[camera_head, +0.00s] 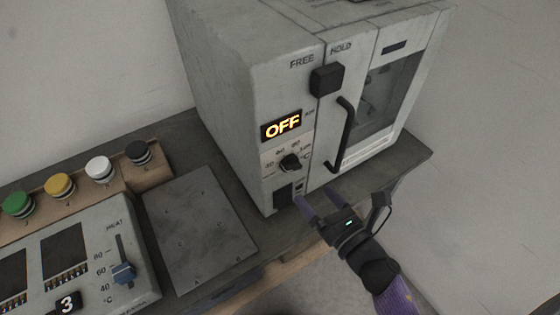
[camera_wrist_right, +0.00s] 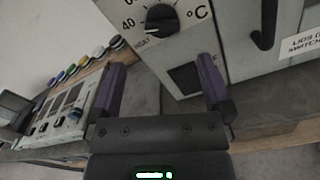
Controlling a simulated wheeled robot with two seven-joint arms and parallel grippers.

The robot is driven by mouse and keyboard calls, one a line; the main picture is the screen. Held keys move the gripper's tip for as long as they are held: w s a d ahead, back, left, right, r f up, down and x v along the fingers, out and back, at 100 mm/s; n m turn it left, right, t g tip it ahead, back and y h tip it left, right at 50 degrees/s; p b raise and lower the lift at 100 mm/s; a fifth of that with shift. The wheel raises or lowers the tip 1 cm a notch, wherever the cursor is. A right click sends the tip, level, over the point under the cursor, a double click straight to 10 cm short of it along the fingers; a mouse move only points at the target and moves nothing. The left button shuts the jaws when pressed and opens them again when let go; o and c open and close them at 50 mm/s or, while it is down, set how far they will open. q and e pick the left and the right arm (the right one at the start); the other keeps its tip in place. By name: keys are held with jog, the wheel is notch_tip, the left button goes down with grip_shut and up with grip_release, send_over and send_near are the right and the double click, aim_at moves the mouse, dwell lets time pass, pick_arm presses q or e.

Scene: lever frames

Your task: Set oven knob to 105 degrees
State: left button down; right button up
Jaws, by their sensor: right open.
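The oven (camera_head: 235,75) is a pale grey box with a door at its right, standing on the bench. Its black knob (camera_head: 291,162) is on the front panel, with a dial marked 40, 60, 80 and more around it. In the right wrist view the knob (camera_wrist_right: 160,20) is near the top centre. The display (camera_head: 282,125) above the knob reads OFF. My right gripper (camera_head: 318,204) is open and empty, below and to the right of the knob, apart from it. In the right wrist view its two purple fingers (camera_wrist_right: 163,88) are spread wide. My left gripper is out of view.
The oven door has a black vertical handle (camera_head: 345,135) and a black block (camera_head: 326,80) above it. A heat panel with a blue slider (camera_head: 123,272) lies at left, beside a bare metal plate (camera_head: 200,232). Coloured buttons (camera_head: 60,185) line the back of the bench.

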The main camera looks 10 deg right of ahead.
aim_at(295, 170)
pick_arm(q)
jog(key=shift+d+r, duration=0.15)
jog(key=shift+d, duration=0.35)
pick_arm(e)
jog(key=x, duration=0.7)
jog(key=shift+w+f, duration=0.1)
jog(key=shift+w, duration=0.1)
jog(key=c, duration=1.3)
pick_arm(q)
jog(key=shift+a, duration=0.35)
